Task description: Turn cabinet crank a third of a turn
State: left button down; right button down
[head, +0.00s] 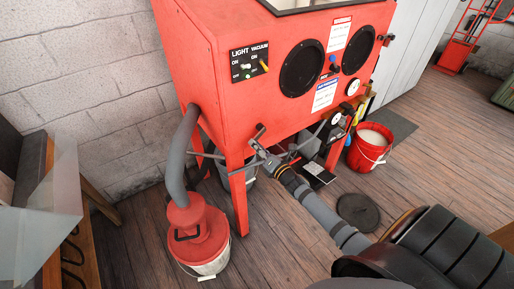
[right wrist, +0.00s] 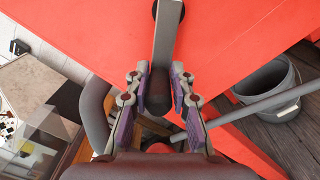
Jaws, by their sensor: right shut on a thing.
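The red cabinet (head: 225,100) stands against the wall on red legs. Its crank (head: 259,131) is on the lower front edge, a grey metal arm with a dark handle. In the right wrist view the crank arm (right wrist: 166,45) runs down from a dark hub at the top to a black grip (right wrist: 157,92). My right gripper (head: 264,151) is at the crank; its two purple-padded fingers (right wrist: 158,90) are shut on the black grip, one on each side. My left gripper is not in view.
A red vacuum canister (head: 202,235) with a grey hose (head: 178,150) stands left of the cabinet. A red bucket (head: 368,150) stands to the right. A grey bucket (right wrist: 270,90) is under the cabinet. A dark round disc (head: 358,210) lies on the wooden floor.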

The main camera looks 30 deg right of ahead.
jog(key=shift+w+a+r, duration=0.1)
jog(key=shift+r, duration=0.3)
jog(key=c, duration=1.4)
grip_release()
jog(key=shift+o, duration=1.2)
jog(key=shift+a, duration=0.15)
jog(key=shift+f, duration=0.1)
jog(key=shift+f, duration=0.15)
jog(key=shift+s, duration=0.45)
jog(key=s+d, duration=0.1)
jog(key=s, duration=1)
jog(key=shift+d, duration=0.15)
jog(key=shift+s, duration=0.1)
